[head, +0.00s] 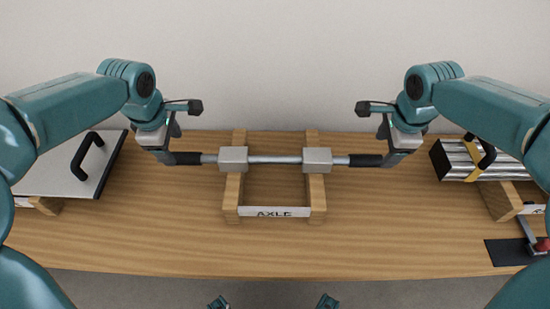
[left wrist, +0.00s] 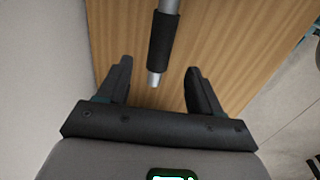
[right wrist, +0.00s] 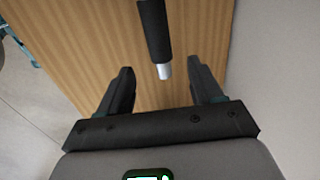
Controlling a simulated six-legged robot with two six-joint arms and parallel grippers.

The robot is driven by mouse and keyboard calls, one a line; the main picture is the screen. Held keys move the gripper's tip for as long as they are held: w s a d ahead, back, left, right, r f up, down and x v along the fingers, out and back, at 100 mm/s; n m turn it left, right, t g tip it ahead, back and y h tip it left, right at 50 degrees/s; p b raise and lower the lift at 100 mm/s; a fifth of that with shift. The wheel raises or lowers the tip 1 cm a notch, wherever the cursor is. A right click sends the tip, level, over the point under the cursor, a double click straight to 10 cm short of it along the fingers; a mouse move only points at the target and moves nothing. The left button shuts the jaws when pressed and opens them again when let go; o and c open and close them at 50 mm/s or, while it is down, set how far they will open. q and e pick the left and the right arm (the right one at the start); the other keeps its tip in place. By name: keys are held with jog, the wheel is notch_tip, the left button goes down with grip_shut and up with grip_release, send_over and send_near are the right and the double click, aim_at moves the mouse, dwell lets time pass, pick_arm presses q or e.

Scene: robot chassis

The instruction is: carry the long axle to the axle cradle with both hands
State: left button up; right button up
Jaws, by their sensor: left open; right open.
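The long axle (head: 274,159) is a silver rod with grey blocks and black sleeves near its ends. It lies level across the wooden axle cradle (head: 232,190), which has a plate marked AXLE. My left gripper (head: 172,157) is open at the axle's left end. In the left wrist view the black sleeve (left wrist: 163,45) and silver tip lie ahead, between the line of the open fingers (left wrist: 157,85). My right gripper (head: 388,159) is open at the right end. In the right wrist view the sleeve (right wrist: 155,35) and tip point between its spread fingers (right wrist: 163,88).
A flat panel with a black handle (head: 70,165) rests on wood at the left. A bundle of silver bars (head: 480,160) with a yellow band and black handle sits at the right. A red-knobbed lever (head: 541,244) is at the front right. The table's front middle is clear.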

aim_at(179, 155)
pick_arm(q)
jog(key=f, duration=0.3)
jog(key=w+f, duration=0.1)
jog(key=f, duration=0.2)
jog(key=shift+w, duration=0.1)
pick_arm(e)
jog(key=f, duration=0.3)
jog(key=w+f, duration=0.1)
jog(key=f, duration=0.2)
jog(key=shift+w, duration=0.15)
pick_arm(q)
grip_shut()
pick_arm(e)
grip_shut()
